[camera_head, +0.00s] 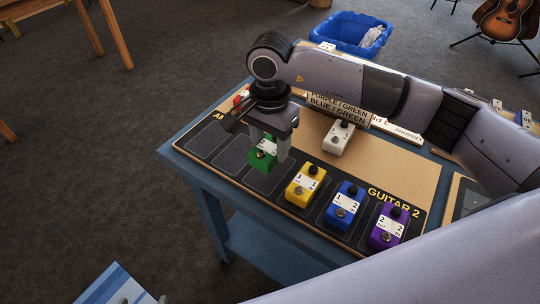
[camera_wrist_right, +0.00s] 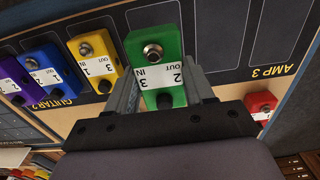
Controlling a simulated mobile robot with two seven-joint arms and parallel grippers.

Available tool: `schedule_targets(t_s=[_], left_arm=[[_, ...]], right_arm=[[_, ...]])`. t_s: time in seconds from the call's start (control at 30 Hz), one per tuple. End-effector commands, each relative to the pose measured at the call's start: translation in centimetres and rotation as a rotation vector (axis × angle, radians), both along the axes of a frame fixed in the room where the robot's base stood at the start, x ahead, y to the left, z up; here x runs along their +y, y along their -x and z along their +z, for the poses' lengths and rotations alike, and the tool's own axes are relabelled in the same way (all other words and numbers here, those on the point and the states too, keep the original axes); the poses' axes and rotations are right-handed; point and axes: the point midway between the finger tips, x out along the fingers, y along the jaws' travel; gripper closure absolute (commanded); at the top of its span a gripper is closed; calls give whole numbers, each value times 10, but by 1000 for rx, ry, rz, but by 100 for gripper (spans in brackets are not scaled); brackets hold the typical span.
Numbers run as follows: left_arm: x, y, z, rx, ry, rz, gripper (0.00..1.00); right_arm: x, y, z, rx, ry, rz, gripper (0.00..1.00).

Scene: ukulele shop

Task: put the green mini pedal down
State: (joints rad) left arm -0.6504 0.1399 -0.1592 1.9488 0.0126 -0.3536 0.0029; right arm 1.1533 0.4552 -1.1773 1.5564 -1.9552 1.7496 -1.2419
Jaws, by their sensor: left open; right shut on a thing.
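The green mini pedal (camera_head: 262,160) is between the fingers of my right gripper (camera_head: 270,147), which is shut on it. In the right wrist view the green pedal (camera_wrist_right: 157,42) shows its knob and a white label reading 2 OUT, 3 IN, with a finger on each side. It is upright over the outlined slots of the pedal board (camera_head: 215,160), left of the yellow pedal (camera_head: 305,186). I cannot tell whether its base touches the board.
Right of the yellow pedal stand a blue pedal (camera_head: 344,205) and a purple pedal (camera_head: 388,228). A white pedal (camera_head: 338,138) stands behind on bare board. A red pedal (camera_wrist_right: 261,104) is near AMP 3. Empty outlined slots lie left of the green pedal. A blue bin (camera_head: 352,32) is on the floor.

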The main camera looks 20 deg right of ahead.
Motion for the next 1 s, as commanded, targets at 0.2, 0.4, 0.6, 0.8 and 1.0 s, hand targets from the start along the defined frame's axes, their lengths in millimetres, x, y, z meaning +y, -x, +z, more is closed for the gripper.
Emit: schedule_targets(t_s=[0.2, 0.4, 0.6, 0.8, 1.0], left_arm=[[0, 0, 2, 0, 0, 0, 17], [0, 0, 4, -1, 0, 0, 17], [0, -1, 4, -1, 0, 0, 17], [0, -1, -2, -2, 0, 0, 17], [0, -1, 0, -2, 0, 0, 17]], right_arm=[[0, 1, -17, 2, 0, -1, 82], [0, 0, -45, 2, 0, -1, 82], [0, 0, -47, -1, 0, 0, 82], [0, 0, -51, -1, 0, 0, 82], [0, 0, -50, 1, 1, 0, 22]])
